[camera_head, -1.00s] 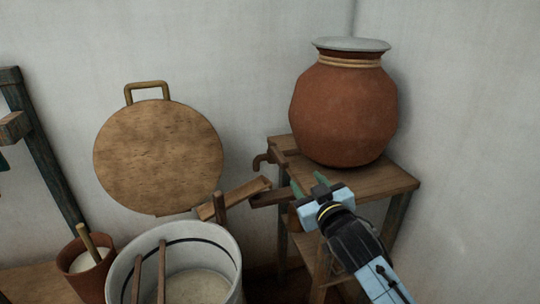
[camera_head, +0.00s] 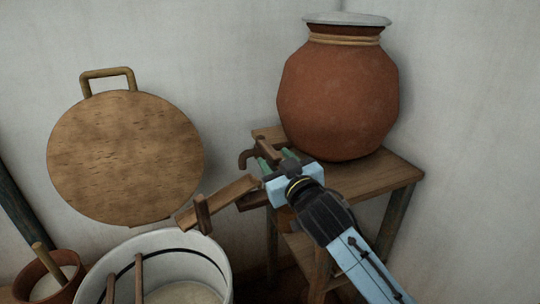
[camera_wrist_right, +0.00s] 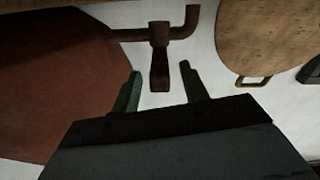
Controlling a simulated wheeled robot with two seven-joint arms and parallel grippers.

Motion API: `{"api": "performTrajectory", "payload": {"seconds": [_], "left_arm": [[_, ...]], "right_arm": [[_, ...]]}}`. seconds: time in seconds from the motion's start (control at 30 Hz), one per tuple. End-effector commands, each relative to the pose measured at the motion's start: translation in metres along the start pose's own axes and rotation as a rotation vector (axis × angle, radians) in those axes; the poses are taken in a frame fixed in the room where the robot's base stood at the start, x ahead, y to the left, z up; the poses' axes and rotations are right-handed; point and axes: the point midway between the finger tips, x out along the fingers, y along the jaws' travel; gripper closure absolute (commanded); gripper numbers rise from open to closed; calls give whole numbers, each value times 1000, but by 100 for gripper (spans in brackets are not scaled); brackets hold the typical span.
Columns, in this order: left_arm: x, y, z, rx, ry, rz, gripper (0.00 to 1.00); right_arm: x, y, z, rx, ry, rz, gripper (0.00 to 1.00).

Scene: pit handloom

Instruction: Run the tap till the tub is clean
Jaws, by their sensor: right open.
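The brown tap (camera_head: 246,159) comes out beside the big clay pot (camera_head: 338,95); its lever also shows in the right wrist view (camera_wrist_right: 159,70). My right gripper (camera_head: 276,158) is open at the tap, its green fingers pointing to the lever. In the wrist view the lever's end lies about between the fingertips, with gaps on both sides. The white tub (camera_head: 205,249) with a dark inner band stands at lower left, with pale beige contents at its bottom and two wooden sticks in it. A wooden chute (camera_head: 228,195) slopes towards it. My left gripper is not visible.
The pot has a pale lid and stands on a wooden stand (camera_head: 385,175) in the corner. A round wooden board (camera_head: 125,158) with a handle leans on the wall. A clay bucket (camera_head: 68,287) with a stick stands left of the tub.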

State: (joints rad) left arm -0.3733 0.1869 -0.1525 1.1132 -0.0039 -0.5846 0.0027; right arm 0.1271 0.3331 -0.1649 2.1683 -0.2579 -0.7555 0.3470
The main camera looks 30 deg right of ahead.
Motion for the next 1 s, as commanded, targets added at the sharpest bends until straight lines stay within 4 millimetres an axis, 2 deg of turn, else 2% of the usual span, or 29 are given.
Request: {"api": "performTrajectory", "payload": {"seconds": [0.1, 0.23, 0.63, 1.0], "left_arm": [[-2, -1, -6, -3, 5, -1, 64], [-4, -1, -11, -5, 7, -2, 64], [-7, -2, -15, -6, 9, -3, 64], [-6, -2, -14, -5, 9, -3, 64]], "right_arm": [[18, 0, 0, -1, 2, 0, 56], [31, 0, 0, -1, 1, 0, 56], [38, 0, 0, -1, 0, -1, 56], [38, 0, 0, -1, 0, -1, 100]]}}
